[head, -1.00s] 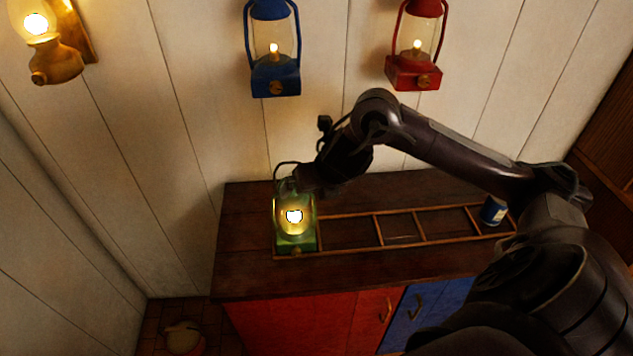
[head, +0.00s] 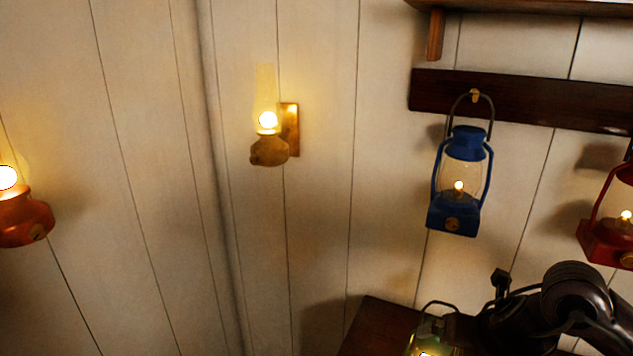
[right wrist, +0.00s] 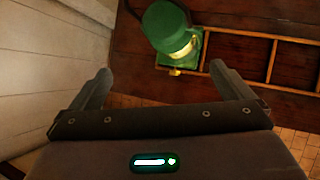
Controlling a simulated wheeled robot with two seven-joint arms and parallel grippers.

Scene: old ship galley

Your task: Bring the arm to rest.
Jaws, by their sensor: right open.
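The green lantern (right wrist: 170,28) stands lit in the left end of a wooden rack on the dark counter. In the head view only its top and glowing glass (head: 427,345) show at the bottom edge. My right gripper (right wrist: 160,70) is open and empty. In the wrist view its fingers are spread and the lantern lies beyond the fingertips, not between them. My right arm (head: 572,305) shows at the bottom right of the head view, with its wrist end close beside the lantern. My left gripper is not in view.
A blue lantern (head: 459,185) hangs from a hook on a dark wall rail (head: 530,100). A red lantern (head: 610,222) hangs at the right. Brass (head: 270,150) and copper (head: 22,220) lamps are lit on the walls. The rack's visible compartments (right wrist: 245,50) look empty.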

